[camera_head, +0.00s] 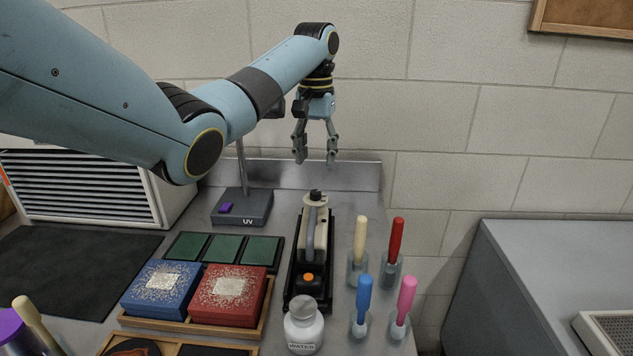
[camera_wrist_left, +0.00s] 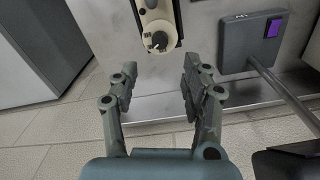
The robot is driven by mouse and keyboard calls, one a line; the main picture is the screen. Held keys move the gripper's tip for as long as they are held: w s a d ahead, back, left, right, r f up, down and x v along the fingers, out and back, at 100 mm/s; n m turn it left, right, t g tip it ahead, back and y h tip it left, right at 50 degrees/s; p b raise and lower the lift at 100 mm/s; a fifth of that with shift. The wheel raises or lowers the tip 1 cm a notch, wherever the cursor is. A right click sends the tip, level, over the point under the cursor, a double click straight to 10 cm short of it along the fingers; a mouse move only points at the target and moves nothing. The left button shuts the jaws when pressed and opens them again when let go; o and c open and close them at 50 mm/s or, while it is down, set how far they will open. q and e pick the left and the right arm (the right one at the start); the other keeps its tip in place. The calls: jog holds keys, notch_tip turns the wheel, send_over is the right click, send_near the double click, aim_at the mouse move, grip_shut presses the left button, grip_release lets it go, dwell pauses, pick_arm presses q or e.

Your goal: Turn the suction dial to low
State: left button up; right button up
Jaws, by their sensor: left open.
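The suction device (camera_head: 311,245) is a cream and black unit with a grey handle and an orange button. It lies in a black tray on the bench. Its dark dial (camera_head: 315,196) is at the far end; in the left wrist view the dial (camera_wrist_left: 156,41) shows as a dark knob on a cream round face with small marks, too small to read. My left gripper (camera_head: 316,160) is open and empty, pointing down above and behind the dial. In the left wrist view the left gripper's fingers (camera_wrist_left: 158,80) are apart, with the dial beyond their tips. My right gripper is not in view.
A UV lamp base (camera_head: 243,207) with a post stands left of the device. Blue (camera_head: 161,289) and red (camera_head: 229,295) boxes sit in a wooden tray. A water bottle (camera_head: 304,325) and several coloured-handled tools in glass holders stand in front and right. A wall is behind.

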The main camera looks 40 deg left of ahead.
aim_at(315, 191)
pick_arm(q)
notch_tip(315, 191, down, 8)
jog(key=shift+r, duration=0.2)
jog(key=shift+s+f, duration=0.1)
jog(key=shift+f, duration=0.35)
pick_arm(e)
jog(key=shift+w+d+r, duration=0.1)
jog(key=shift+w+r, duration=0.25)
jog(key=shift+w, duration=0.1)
pick_arm(q)
jog(key=shift+c, duration=1.3)
grip_shut()
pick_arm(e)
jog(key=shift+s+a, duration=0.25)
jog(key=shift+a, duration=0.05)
